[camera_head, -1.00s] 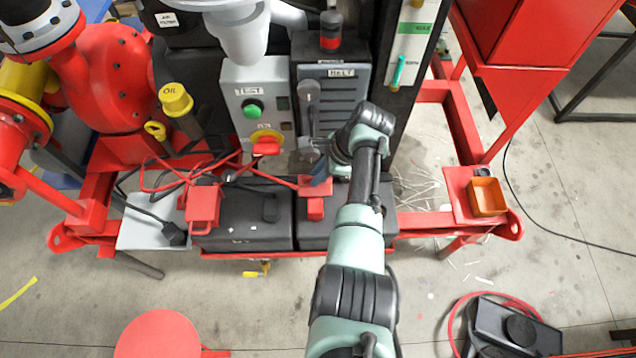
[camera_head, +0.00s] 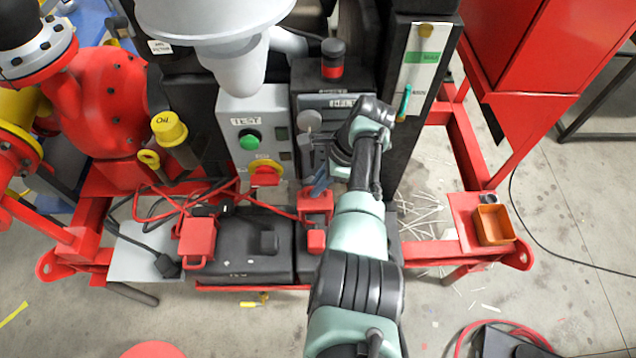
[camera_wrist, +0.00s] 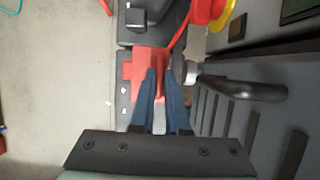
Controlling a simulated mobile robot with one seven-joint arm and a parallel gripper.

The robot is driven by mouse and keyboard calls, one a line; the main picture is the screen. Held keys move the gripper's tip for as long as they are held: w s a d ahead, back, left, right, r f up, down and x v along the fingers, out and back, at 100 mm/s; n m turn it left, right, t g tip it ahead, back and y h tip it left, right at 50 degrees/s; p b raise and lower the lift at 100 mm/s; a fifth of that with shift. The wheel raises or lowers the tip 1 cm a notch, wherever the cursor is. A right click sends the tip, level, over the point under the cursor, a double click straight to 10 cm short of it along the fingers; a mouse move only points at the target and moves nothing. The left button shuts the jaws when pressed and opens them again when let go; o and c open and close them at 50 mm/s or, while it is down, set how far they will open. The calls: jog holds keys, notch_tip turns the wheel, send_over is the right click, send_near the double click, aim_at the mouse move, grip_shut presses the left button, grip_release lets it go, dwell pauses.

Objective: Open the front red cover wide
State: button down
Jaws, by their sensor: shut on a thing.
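A red cover (camera_head: 316,204) sits on the right black battery, below the grey panel. In the wrist view the red cover (camera_wrist: 150,68) has a thin upright fin between my blue fingertips. My gripper (camera_head: 319,183) is shut on it, reaching in from the right over the battery. It also shows in the wrist view (camera_wrist: 161,82). How far the cover is tilted is hard to tell, as my fingers and arm hide part of it. A second red cover (camera_head: 198,240) is on the left battery (camera_head: 245,250), apart from my gripper.
The red emergency knob (camera_head: 265,174) and green button (camera_head: 249,141) are up and left. Red and black cables (camera_head: 165,195) lie left. An orange bin (camera_head: 493,225) stands right.

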dwell(0.4)
jog(key=c, duration=0.9)
grip_release()
jog(key=b+v, duration=0.1)
jog(key=v, duration=1.2)
jog(key=shift+a, duration=0.1)
